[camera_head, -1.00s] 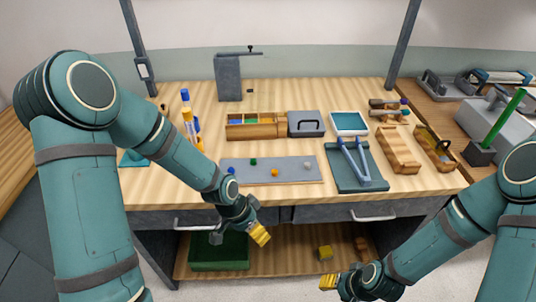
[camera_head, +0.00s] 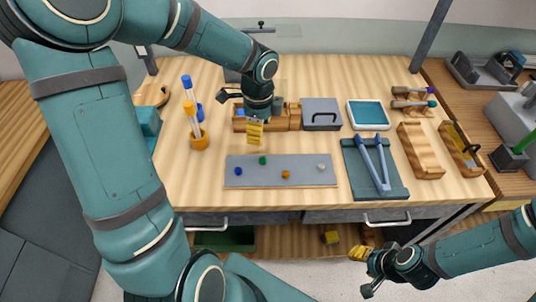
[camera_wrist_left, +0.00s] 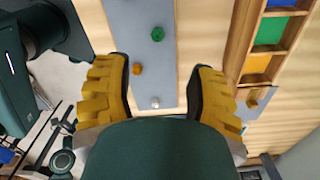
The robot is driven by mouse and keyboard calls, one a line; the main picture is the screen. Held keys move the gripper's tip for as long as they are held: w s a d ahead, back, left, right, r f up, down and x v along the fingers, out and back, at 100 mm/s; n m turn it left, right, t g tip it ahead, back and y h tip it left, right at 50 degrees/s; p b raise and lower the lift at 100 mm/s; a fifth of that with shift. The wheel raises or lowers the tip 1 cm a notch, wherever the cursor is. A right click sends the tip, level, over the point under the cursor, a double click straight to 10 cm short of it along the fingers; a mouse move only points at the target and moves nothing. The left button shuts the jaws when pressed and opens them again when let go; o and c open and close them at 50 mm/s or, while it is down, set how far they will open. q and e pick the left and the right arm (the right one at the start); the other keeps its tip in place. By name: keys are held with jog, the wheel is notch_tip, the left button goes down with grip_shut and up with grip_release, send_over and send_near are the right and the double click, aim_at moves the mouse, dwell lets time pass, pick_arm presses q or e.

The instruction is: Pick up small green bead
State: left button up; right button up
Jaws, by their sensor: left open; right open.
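The small green bead (camera_head: 262,160) lies on a grey mat (camera_head: 300,181) near the table's front. In the left wrist view the bead (camera_wrist_left: 157,34) shows at the top, beyond the gap between the fingers. My left gripper (camera_head: 255,132) is open and empty, with yellow fingertips pointing down. In the head view it appears just behind the mat, above the table; its exact height is unclear. Its two fingers (camera_wrist_left: 157,70) stand wide apart in the left wrist view. My right gripper (camera_head: 363,254) is open and low, in front of the table at the right.
A blue bead (camera_head: 238,171), an orange bead (camera_head: 286,174) and a white bead (camera_head: 321,167) share the mat. The compartment box (camera_head: 294,117) is partly hidden behind my left gripper. A holder with rods (camera_head: 199,141) stands left; blue-handled tongs (camera_head: 384,172) lie right.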

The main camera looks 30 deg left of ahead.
pick_arm(q)
jog(key=b, duration=0.2)
send_over(261, 158)
notch_tip(261, 158, down, 7)
jog(key=shift+s+f, duration=0.15)
jog(key=shift+f, duration=0.05)
notch_tip(261, 158, down, 5)
jog(key=shift+f+b, duration=0.1)
jog(key=shift+b, duration=0.7)
jog(key=c, duration=0.9)
